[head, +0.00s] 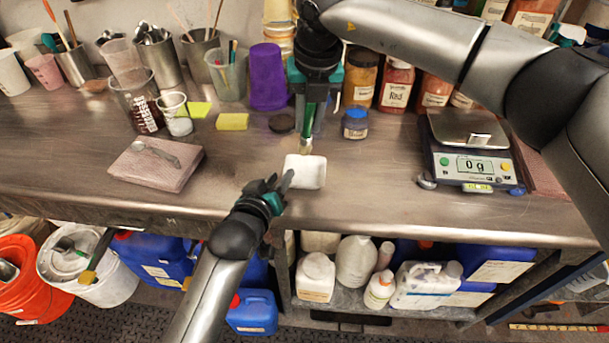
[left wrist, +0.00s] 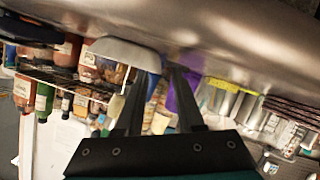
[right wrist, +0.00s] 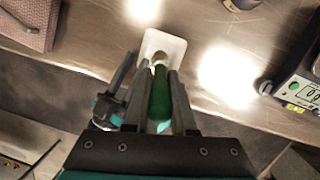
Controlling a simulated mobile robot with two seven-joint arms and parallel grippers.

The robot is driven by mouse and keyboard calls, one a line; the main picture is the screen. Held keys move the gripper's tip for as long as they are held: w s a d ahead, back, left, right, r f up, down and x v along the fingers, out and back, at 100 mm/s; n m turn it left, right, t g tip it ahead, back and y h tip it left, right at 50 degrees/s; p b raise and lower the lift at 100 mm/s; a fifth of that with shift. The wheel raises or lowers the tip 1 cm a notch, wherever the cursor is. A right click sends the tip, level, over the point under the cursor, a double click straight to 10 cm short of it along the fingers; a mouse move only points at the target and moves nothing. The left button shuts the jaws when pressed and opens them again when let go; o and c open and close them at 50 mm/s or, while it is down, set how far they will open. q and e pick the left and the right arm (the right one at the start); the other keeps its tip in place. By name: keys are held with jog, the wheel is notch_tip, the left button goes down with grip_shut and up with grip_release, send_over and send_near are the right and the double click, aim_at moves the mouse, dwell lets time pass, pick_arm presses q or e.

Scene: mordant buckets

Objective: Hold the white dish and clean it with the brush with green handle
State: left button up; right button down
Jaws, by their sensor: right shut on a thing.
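The white dish (head: 308,172) is near the front edge of the wooden table. It also shows in the left wrist view (left wrist: 122,52) and the right wrist view (right wrist: 172,43). My left gripper (head: 278,186) is at the dish's left side. Its fingers are apart, with the dish's edge near their tips; whether they touch it is unclear. My right gripper (head: 308,128) points down behind the dish, shut on the green handle of the brush (right wrist: 159,95). The brush's pale lower end is over or just behind the dish's back edge; contact cannot be told.
A blue-lidded jar (head: 355,124), a purple cup (head: 267,77) and a yellow sponge (head: 232,122) stand behind. A scale (head: 470,150) is at right, and a pinkish block (head: 155,165) at left. The table between block and dish is clear. Bottles (head: 356,262) fill the shelf below.

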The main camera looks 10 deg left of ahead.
pick_arm(q)
jog(key=v, duration=0.9)
jog(key=shift+f, duration=0.1)
